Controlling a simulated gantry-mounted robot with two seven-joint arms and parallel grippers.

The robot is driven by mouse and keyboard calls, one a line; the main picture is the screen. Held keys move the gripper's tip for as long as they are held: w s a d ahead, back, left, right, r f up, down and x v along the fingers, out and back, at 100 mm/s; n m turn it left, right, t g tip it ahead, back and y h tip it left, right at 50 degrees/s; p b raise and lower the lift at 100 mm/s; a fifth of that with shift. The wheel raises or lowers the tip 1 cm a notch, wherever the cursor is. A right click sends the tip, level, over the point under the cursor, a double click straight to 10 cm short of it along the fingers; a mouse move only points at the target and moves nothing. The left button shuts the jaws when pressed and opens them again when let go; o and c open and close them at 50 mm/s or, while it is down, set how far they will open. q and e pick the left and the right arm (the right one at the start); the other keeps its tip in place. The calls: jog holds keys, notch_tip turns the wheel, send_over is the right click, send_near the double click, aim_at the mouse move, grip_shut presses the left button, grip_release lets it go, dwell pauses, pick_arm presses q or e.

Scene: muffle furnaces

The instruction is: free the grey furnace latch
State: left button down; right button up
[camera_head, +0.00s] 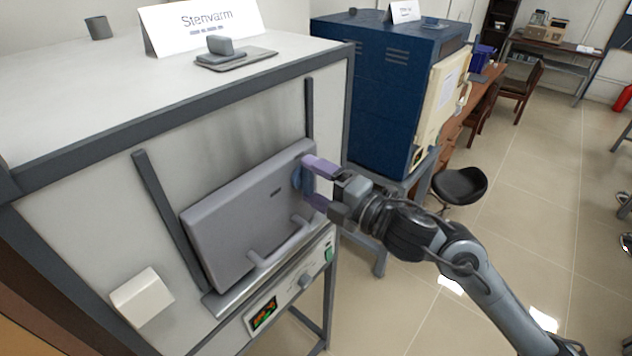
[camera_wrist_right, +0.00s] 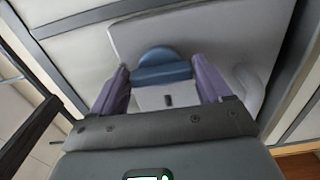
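The grey furnace (camera_head: 95,88) stands at the left in the head view, with its grey door (camera_head: 240,215) closed against the front. A blue, rounded latch (camera_head: 297,178) sits at the door's right edge; it also shows in the right wrist view (camera_wrist_right: 160,68). My right gripper (camera_head: 309,181) is open, its two purple fingers pointing at the latch, one above it and one below. In the right wrist view the fingers (camera_wrist_right: 162,84) stand on either side of the latch, with gaps. Whether the fingertips reach past it, I cannot tell. My left gripper is not in view.
A door handle bar (camera_head: 283,243) runs low along the door, above a control panel (camera_head: 300,285). A blue furnace (camera_head: 385,90) stands behind to the right. A black stool (camera_head: 460,185) is on the floor beyond my right arm. The floor at the right is open.

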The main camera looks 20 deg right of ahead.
jog(key=o, duration=0.3)
jog(key=shift+b+v, duration=1.55)
jog(key=shift+v, duration=3.85)
